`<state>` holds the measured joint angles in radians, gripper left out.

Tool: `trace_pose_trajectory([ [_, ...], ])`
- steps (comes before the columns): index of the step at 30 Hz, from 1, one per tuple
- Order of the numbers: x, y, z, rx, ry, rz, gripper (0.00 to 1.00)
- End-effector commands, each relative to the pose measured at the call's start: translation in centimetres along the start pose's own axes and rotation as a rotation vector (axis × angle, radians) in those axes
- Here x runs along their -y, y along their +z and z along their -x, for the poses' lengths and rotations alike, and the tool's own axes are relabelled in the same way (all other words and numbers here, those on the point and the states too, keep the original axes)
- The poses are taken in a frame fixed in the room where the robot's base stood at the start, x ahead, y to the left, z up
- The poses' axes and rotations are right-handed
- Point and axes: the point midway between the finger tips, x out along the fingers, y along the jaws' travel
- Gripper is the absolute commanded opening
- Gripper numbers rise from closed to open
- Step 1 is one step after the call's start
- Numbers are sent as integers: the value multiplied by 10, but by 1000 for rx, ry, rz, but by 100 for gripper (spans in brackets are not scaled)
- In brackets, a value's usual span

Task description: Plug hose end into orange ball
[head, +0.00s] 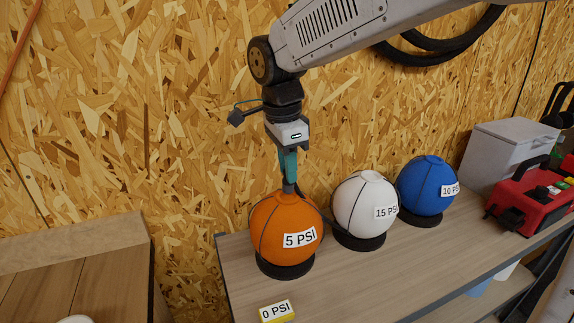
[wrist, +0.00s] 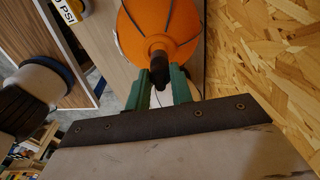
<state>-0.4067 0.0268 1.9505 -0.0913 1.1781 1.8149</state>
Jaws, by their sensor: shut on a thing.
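The orange ball (head: 286,240) stands on a black ring base on the bench, its "5 PSI" label facing me. In the wrist view the ball (wrist: 150,18) lies just beyond my fingertips. My gripper (head: 289,178) points down directly above the ball's top. Its green fingers are shut on the dark hose end (wrist: 159,70), which also shows as a grey tip (head: 289,187) in the head view. The hose end meets the top of the ball and lines up with it. I cannot tell how deep it sits; the contact spot is partly hidden.
A white ball (head: 365,212) labelled "15 PSI" and a blue ball (head: 425,188) labelled "10 PSI" stand to the right. A red machine (head: 530,200) and a grey box (head: 506,150) are farther right. A yellow "0 PSI" block (head: 276,312) lies in front. The chipboard wall is close behind.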

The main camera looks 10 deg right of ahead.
Motion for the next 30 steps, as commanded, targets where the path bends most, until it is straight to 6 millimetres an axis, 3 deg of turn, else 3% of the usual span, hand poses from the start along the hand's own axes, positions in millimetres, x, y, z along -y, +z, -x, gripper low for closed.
trace_pose_trajectory([
  [30, 0, 3, -20, 0, 0, 0, 0],
])
